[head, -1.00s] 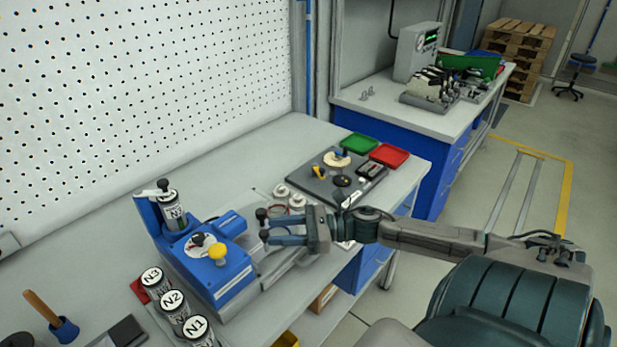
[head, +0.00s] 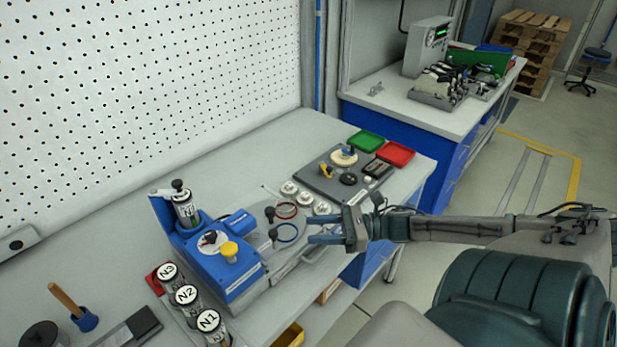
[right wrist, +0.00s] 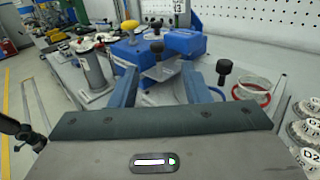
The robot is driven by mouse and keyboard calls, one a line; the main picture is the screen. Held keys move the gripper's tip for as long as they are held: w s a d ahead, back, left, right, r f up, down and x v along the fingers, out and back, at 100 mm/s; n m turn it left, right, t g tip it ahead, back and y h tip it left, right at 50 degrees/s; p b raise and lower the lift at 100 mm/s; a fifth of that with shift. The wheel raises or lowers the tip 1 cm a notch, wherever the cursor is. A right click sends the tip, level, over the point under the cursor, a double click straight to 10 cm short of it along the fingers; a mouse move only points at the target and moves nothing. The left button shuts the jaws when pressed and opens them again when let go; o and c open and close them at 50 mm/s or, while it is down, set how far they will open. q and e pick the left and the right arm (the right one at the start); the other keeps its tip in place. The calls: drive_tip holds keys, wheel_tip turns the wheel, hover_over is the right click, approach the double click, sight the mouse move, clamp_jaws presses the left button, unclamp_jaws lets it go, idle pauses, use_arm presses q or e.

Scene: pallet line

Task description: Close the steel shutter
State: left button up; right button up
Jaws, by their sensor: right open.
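The blue bench device (head: 205,262) stands on the grey bench, with a yellow knob (head: 229,250) and a white dial on top. A flat steel plate (right wrist: 163,74) shows at its side in the right wrist view; I cannot tell for sure whether this is the shutter or how far it is closed. Two black knobs (head: 270,212) (head: 272,235) stand just right of the device. My right gripper (head: 318,229) is open and empty, pointing left at them, with a visible gap. One black knob (right wrist: 223,67) is beside its right finger in the wrist view. My left gripper is out of view.
A red ring (head: 287,210) and a blue ring (head: 287,232) lie by the knobs. White-topped discs (head: 289,188) and a dark fixture board (head: 340,190) are behind my gripper. Labelled canisters (head: 186,294) stand in front of the device. The floor at right is open.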

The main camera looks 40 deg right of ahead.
drive_tip(key=s, duration=0.1)
use_arm(q)
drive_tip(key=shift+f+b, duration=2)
drive_tip(key=shift+b, duration=0.45)
use_arm(e)
hover_over(281, 248)
drive_tip(key=shift+r, duration=0.15)
drive_tip(key=shift+c, duration=0.4)
clamp_jaws()
